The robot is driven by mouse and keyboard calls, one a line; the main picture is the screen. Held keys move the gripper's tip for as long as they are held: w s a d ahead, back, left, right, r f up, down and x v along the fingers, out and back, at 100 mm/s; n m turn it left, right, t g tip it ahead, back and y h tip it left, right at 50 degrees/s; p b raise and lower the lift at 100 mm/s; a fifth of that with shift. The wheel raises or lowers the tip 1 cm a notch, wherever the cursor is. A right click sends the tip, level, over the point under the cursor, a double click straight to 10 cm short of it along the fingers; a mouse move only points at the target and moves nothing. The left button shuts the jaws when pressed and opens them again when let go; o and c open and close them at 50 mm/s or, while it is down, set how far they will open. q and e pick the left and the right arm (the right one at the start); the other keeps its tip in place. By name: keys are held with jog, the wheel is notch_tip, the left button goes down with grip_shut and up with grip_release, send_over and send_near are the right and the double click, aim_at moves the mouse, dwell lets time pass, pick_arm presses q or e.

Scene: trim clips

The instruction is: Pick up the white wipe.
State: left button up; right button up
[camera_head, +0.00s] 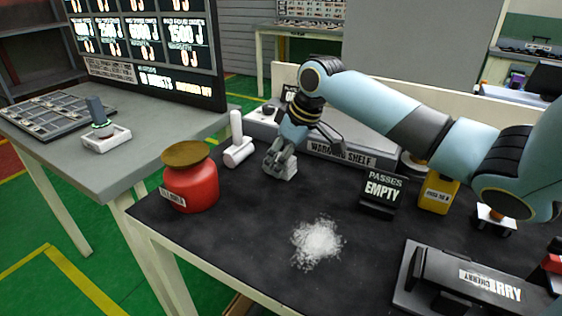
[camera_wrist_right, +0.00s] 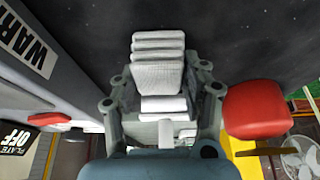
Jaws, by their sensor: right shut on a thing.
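The white wipe (camera_wrist_right: 158,62) is a folded, ribbed white cloth pad seen between my right gripper's fingers in the right wrist view. In the head view the wipe (camera_head: 286,172) shows at the tips of my right gripper (camera_head: 278,163), low over the black table top. I cannot tell whether it touches the table. My right gripper (camera_wrist_right: 162,105) is shut on the wipe, with a finger on either side of it. My left gripper is in neither view.
A red jar (camera_head: 192,190) and a white roller-like tool (camera_head: 238,152) stand left of the gripper. The warming shelf (camera_head: 335,152) lies behind it. A white powder patch (camera_head: 318,243) is in front. The "PASSES EMPTY" sign (camera_head: 382,190) and a yellow container (camera_head: 438,193) stand to the right.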

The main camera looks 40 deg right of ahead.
notch_tip(320, 180, up, 4)
jog(key=shift+d+r, duration=0.1)
jog(key=shift+r, duration=0.1)
jog(key=s+d+r+p, duration=0.4)
jog(key=s+d+r, duration=0.2)
jog(key=s, duration=0.3)
jog(key=shift+s+r+p, duration=0.3)
jog(key=shift+d, duration=0.15)
